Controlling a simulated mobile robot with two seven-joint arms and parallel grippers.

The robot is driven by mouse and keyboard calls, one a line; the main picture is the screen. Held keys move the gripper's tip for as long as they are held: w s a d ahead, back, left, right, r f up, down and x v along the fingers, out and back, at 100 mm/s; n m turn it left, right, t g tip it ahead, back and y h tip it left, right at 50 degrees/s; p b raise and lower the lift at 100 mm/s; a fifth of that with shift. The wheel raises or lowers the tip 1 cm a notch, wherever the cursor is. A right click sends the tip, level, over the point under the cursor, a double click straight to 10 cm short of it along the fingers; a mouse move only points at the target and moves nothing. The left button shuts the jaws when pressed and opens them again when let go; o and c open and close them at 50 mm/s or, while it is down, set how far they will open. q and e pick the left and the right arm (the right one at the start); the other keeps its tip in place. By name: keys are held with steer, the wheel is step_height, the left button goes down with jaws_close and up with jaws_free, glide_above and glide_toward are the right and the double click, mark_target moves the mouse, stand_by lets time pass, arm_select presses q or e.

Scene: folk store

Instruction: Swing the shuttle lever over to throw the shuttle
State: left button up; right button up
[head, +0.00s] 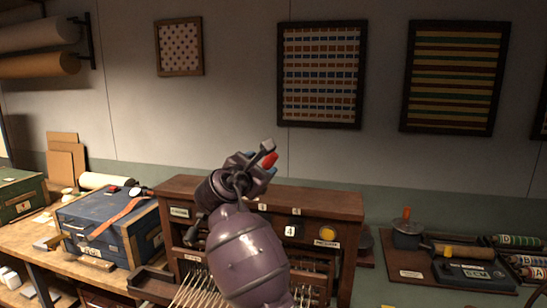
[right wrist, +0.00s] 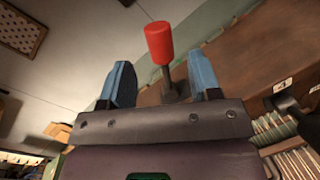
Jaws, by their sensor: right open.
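The shuttle lever has a red knob (head: 269,160) on a dark shaft and stands above the top of the wooden loom cabinet (head: 330,200). The red knob (right wrist: 159,42) also shows in the right wrist view, upright and beyond the fingers. My right gripper (head: 257,165) is at the lever, above the cabinet top. In the right wrist view its blue fingers (right wrist: 162,82) are open, one on each side of the lever's shaft. My right arm hides the cabinet's middle. My left gripper is out of view.
A blue case (head: 105,225) stands on the bench left of the cabinet. A dark tray (head: 450,268) with tools is at the right. Pale threads (head: 190,290) run at the cabinet's lower front. Framed textiles (head: 322,75) hang on the wall behind.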

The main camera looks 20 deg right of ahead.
steer(key=p+x, duration=0.1)
steer(key=x, duration=0.6)
steer(key=shift+w+d, duration=0.2)
steer(key=shift+w, duration=0.05)
steer(key=shift+c, duration=0.4)
jaws_close()
